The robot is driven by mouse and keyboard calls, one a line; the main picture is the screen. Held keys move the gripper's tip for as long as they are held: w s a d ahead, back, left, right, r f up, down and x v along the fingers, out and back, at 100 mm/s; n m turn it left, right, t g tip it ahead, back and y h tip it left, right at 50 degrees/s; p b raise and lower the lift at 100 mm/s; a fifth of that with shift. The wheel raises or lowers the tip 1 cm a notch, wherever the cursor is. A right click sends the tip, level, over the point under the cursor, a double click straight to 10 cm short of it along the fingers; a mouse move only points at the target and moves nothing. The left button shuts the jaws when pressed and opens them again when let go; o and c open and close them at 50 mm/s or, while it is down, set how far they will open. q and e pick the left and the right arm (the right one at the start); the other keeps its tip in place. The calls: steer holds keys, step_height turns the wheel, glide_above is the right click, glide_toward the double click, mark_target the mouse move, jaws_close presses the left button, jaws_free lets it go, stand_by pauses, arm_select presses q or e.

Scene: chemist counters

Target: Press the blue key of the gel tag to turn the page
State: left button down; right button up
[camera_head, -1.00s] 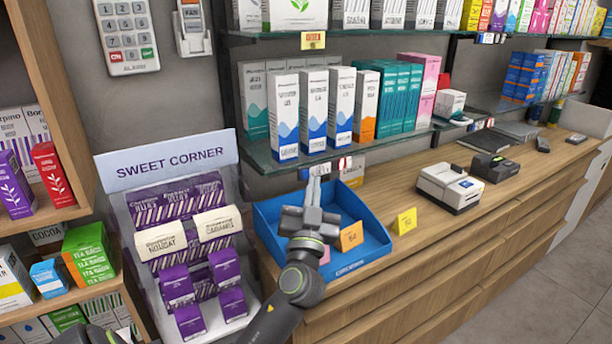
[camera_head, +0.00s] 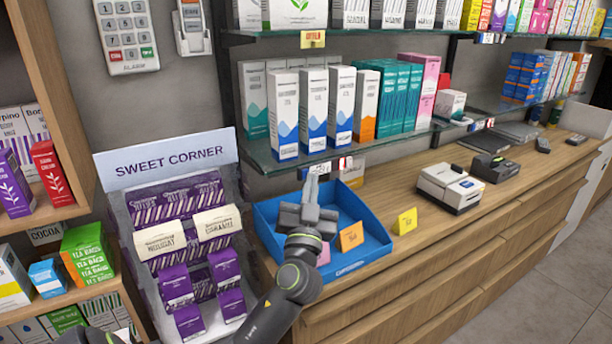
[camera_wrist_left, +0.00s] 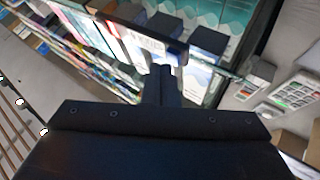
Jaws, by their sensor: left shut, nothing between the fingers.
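My left gripper (camera_head: 311,186) is shut and empty, with its fingers pointing up toward the front edge of the lower glass shelf. Another lies partly behind the fingers. Which one is the gel tag, and its blue key, are too small to make out. In the left wrist view the fingertips (camera_wrist_left: 162,76) are together just below a pale panel with a dark edge (camera_wrist_left: 150,44). I cannot tell whether they touch it. My right gripper is not in view.
A blue tray (camera_head: 362,266) with an orange price card (camera_head: 351,236) lies under my left gripper. White, blue and teal boxes (camera_head: 341,105) stand on the shelf above. The Sweet Corner stand (camera_head: 168,160) is close on the left. A white printer (camera_head: 447,187) stands on the counter.

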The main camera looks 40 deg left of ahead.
arm_select(q)
steer(key=shift+w+a, duration=0.15)
steer(key=shift+a, duration=0.25)
stand_by(0.5)
steer(key=shift+d, duration=0.1)
steer(key=shift+s+d+b, duration=0.35)
steer(key=shift+d+b, duration=0.05)
steer(key=shift+d, duration=0.3)
steer(key=d, duration=0.1)
steer(key=s+d, duration=0.1)
steer(key=d, duration=0.1)
steer(key=s+d, duration=0.1)
steer(key=shift+d+b, duration=0.3)
steer(key=shift+f, duration=0.1)
stand_by(0.9)
